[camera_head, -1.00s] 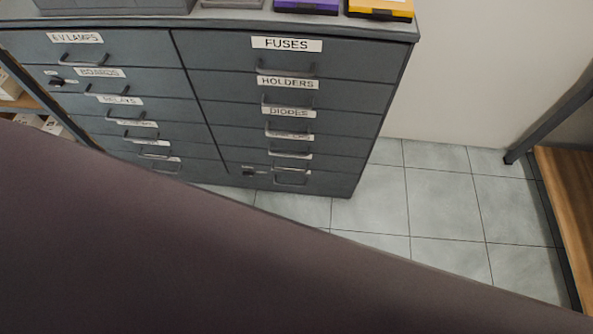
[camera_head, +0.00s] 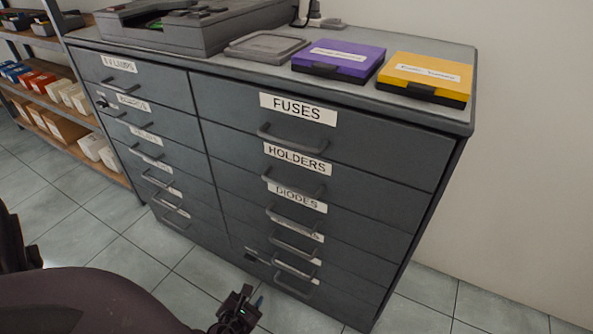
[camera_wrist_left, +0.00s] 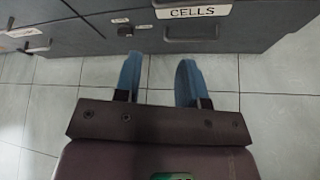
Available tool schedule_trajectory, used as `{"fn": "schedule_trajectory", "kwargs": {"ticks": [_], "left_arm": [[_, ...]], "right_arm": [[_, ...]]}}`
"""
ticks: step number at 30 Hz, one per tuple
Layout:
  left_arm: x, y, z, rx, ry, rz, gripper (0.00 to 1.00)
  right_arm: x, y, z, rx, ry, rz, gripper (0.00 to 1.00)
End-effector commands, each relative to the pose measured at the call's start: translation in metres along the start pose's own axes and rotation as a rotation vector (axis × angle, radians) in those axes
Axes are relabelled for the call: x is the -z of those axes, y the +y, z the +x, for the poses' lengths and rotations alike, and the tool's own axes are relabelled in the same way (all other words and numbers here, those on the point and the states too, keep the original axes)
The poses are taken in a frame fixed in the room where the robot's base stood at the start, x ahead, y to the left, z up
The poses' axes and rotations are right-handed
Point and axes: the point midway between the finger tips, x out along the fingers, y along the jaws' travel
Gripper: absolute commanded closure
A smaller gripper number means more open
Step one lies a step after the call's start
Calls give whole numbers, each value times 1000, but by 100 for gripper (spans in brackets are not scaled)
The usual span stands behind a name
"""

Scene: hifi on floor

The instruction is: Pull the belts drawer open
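The grey drawer cabinet (camera_head: 330,160) has two columns of labelled drawers, all looking shut. No label clearly reads BELTS. The right column reads FUSES, HOLDERS and DIODES from the top; the label below (camera_head: 312,236) is partly hidden by a handle and unreadable. In the left wrist view, a low drawer reads CELLS (camera_wrist_left: 194,11), with a handle under the label and a lock to its left. My left gripper (camera_head: 240,312) is low in front of the cabinet. In the left wrist view its blue fingers (camera_wrist_left: 158,82) are apart with nothing between them, short of the cabinet front. My right gripper is not in view.
A purple case (camera_head: 338,58), a yellow case (camera_head: 425,75) and a grey device (camera_head: 180,25) sit on the cabinet top. A shelf with boxes (camera_head: 60,95) stands at the left. The tiled floor (camera_head: 130,260) in front is clear.

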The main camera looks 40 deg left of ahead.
Motion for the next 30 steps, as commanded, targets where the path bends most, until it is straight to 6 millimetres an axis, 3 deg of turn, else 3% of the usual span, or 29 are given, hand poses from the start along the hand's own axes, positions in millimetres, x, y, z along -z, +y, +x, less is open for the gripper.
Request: {"fn": "schedule_trajectory", "kwargs": {"ticks": [1, 3, 7, 12, 20, 30], "left_arm": [[28, -7, 14, 0, -11, 195, 63], [34, -11, 32, -14, -72, 453, 63], [38, -19, 59, -55, -177, 838, 63], [33, -26, 78, -108, -271, 1126, 63], [24, -28, 97, -131, -301, 1208, 63], [10, -32, 151, -128, -297, 1204, 63]], "right_arm": [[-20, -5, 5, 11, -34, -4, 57], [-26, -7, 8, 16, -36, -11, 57], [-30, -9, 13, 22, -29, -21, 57], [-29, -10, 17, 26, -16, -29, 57], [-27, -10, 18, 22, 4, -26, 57], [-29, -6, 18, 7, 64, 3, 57]]}}
